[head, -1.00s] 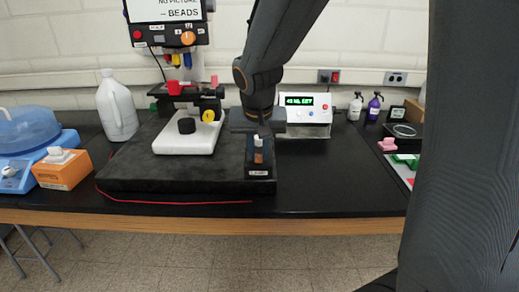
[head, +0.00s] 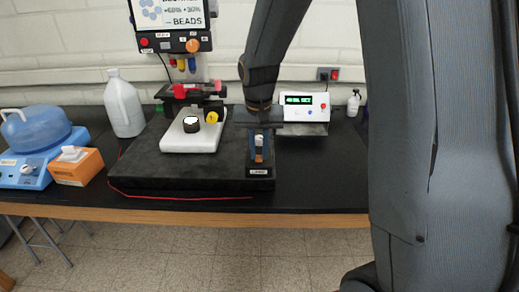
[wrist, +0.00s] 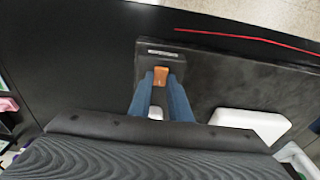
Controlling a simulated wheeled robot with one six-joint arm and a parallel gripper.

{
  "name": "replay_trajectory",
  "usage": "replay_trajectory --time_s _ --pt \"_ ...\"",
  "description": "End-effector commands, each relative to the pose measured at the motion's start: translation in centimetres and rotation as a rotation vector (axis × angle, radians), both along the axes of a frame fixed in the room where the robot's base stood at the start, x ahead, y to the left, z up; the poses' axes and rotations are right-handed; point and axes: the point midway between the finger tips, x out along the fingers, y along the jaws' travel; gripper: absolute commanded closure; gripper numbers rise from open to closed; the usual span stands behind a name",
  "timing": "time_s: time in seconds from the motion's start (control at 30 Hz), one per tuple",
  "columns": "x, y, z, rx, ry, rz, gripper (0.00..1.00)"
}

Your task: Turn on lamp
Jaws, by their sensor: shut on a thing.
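A small dark switch box (head: 260,172) with a white label, seemingly reading LAMP, sits at the front right corner of the black slab. It carries an orange and white switch (head: 259,157), whose orange part (wrist: 160,76) also shows in the wrist view. My gripper (head: 259,148) points down over the box. In the wrist view, its blue fingers (wrist: 162,85) are shut on the switch, one on each side. A round lamp opening (head: 191,124) on the white stage block shows bright white. The screen (head: 170,14) above shows bluish blobs and text ending in BEADS.
A white jug (head: 122,105), a blue device with a clear dome (head: 38,130) and an orange tissue box (head: 75,167) stand left. A white box with a green display (head: 303,105) stands behind my gripper. A red cord (head: 180,197) runs along the slab's front.

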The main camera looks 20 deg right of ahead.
Motion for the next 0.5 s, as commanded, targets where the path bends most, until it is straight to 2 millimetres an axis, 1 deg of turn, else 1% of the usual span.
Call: replay_trajectory --time_s 0.03,0.13,0.4,0.5 --pt "0.09 -0.05 0.06 -0.001 -0.003 0.000 0.81" --pt "0.08 -0.04 0.06 -0.001 -0.002 0.000 0.64" --pt "0.02 0.06 0.04 -0.001 -0.002 0.001 0.64" --pt "0.02 0.08 0.39 0.000 -0.003 0.001 0.64"
